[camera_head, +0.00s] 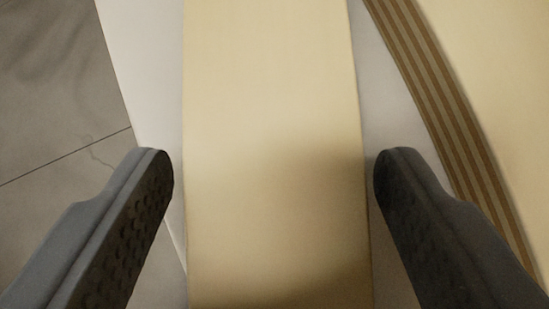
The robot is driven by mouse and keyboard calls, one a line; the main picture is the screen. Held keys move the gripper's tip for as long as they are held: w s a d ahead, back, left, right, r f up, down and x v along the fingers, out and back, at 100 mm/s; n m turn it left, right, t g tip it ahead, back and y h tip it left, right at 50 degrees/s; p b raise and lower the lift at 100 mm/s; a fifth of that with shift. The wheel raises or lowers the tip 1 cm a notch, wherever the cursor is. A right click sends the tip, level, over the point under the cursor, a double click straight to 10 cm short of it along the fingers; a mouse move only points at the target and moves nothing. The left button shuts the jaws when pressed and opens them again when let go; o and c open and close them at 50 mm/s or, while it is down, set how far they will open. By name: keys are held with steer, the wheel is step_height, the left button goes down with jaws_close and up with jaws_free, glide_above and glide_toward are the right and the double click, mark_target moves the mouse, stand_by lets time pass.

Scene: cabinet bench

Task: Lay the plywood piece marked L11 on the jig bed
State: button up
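A long pale plywood piece (272,90) runs from the top to the bottom of the view, between the two fingers of my gripper (273,165). No marking shows on the part in view, so I cannot tell whether it is L11. My gripper is open, with one dark finger on each side of the piece. A narrow gap shows between each fingertip and the piece's edges. A shadow falls on the piece between the fingers. No jig bed can be made out.
A white surface (140,60) lies under the piece, and its left edge drops to a grey tiled floor (60,110). At the right is another plywood piece (500,70) with a curved, striped layered edge (440,95), close to my right finger.

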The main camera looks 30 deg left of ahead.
steer(key=c, duration=0.9)
steer(key=shift+o, duration=0.2)
steer(key=shift+r, duration=0.15)
